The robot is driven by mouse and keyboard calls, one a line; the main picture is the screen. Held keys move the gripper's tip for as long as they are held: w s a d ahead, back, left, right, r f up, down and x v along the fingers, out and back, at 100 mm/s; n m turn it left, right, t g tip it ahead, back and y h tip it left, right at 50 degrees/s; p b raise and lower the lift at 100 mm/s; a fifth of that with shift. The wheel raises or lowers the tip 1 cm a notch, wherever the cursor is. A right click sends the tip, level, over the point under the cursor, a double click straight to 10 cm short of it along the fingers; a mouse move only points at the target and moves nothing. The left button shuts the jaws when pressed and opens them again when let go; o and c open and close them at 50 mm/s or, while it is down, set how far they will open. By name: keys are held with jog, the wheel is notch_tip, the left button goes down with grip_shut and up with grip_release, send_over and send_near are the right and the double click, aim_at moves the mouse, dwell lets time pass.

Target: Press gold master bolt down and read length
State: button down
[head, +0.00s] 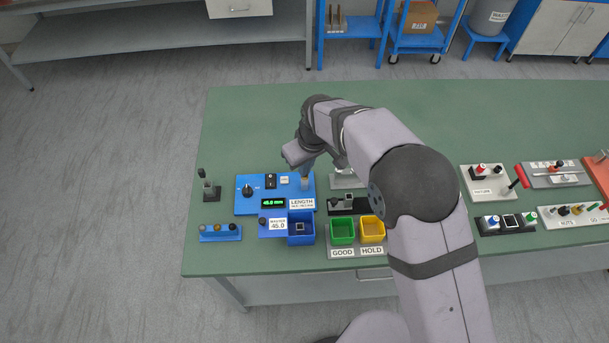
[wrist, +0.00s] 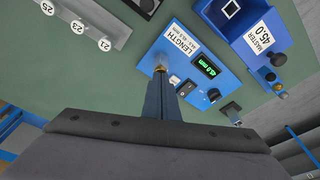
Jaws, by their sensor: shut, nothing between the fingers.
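The blue length gauge (head: 238,207) stands at the left of the bench, with the label LENGTH (head: 301,203) and a lit green display (head: 273,203) that appears to read 45.0 mm. It also shows in the wrist view (wrist: 190,66). My gripper (head: 305,184) points down over the gauge's right side. In the wrist view its fingers (wrist: 161,78) are shut, with their tips at a small gold piece (wrist: 160,68), apparently the gold master bolt. The fingers hide most of it, and I cannot tell whether they touch it. The blue master holder (head: 302,238), labelled MASTER 45.0, is in front of the gauge.
Green (head: 342,242) and yellow (head: 372,241) bins labelled GOOD and HOLD stand right of the master holder. A small blue rack (head: 221,238) and a dark upright post (head: 209,190) are at the left. Several trays stand at the right. The bench's back area is clear.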

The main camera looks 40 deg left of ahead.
notch_tip(320, 180, up, 8)
jog(key=p, duration=0.5)
dwell(0.5)
